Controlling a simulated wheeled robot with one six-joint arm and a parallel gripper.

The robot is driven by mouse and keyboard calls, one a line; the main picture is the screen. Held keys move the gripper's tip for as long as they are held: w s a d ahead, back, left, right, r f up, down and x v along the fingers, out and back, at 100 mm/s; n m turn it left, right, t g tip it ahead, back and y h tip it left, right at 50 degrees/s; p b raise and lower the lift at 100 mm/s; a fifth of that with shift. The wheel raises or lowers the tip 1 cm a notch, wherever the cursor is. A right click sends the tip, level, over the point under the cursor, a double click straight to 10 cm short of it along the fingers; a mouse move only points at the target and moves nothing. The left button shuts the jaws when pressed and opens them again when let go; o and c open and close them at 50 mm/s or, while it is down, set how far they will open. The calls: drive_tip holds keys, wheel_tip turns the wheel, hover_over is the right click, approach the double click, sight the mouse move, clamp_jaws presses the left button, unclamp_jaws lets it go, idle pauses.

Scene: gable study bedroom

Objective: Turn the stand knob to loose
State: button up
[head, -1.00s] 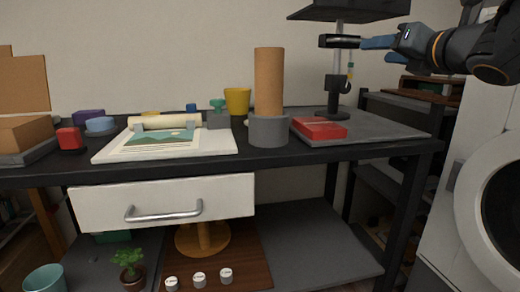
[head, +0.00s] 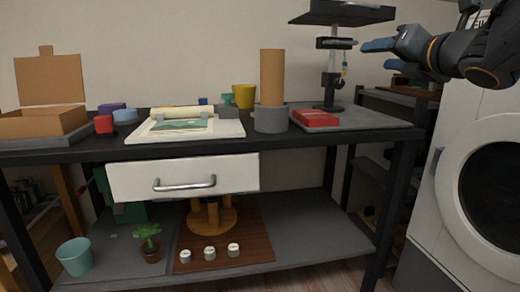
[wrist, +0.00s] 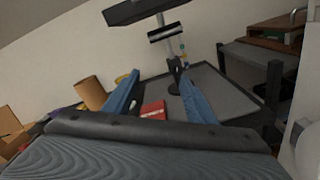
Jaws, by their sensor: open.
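The stand (head: 330,70) is at the back right of the desk. It has a grey post, a dark top plate, a dark horizontal cylinder (head: 336,43) and a lower dark clamp (head: 333,80). I cannot tell for sure which part is the knob, and no marking can be read. The stand also shows in the wrist view (wrist: 164,32), beyond my fingers. My gripper (head: 378,45) has blue fingers. It is open and empty, right of the stand at about the cylinder's height, apart from it. In the wrist view my gripper (wrist: 160,98) spreads wide below the cylinder.
A red box (head: 317,118) lies on a grey board at the stand's foot. A cardboard tube (head: 272,78) stands in a grey holder (head: 270,118) to the left. A small colourful tag (head: 344,69) hangs by the post. A white washing machine (head: 450,180) is at right.

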drive_tip(key=s+a+f+m+g+h+b, duration=0.1)
drive_tip(key=s+a+f+m+g, duration=0.25)
drive_tip(key=a+f+m, duration=0.7)
drive_tip(key=s+a+f+m+g+b, duration=0.15)
drive_tip(key=a+f+m+g, duration=0.4)
drive_tip(key=f, duration=0.85)
drive_tip(key=s+a+f+m+g+b, duration=0.1)
drive_tip(key=s+a+f+m+g, duration=0.3)
drive_tip(key=s, duration=0.5)
drive_tip(key=s+a+f+m+g, duration=0.25)
drive_tip(key=s+a+f, duration=0.3)
drive_tip(key=s, duration=0.45)
drive_tip(key=s+a+f+m+g+b, duration=0.1)
drive_tip(key=s+a+f+m+g, duration=0.2)
drive_tip(key=s+f, duration=0.45)
drive_tip(key=d+r+m+p, duration=0.2)
drive_tip(key=d+r+p, duration=0.4)
drive_tip(key=r+p, duration=0.4)
drive_tip(key=s+d+r+m+h+p, duration=0.1)
drive_tip(key=d+r+p, duration=0.6)
drive_tip(key=p, duration=0.8)
drive_tip(key=d+r+m+h+p, duration=0.1)
drive_tip(key=d+r+m+p, duration=0.3)
drive_tip(key=r+p, duration=0.9)
drive_tip(key=d+r+t, duration=0.1)
drive_tip(key=d, duration=0.2)
drive_tip(key=shift+s+p, duration=0.15)
drive_tip(key=shift+p, duration=0.15)
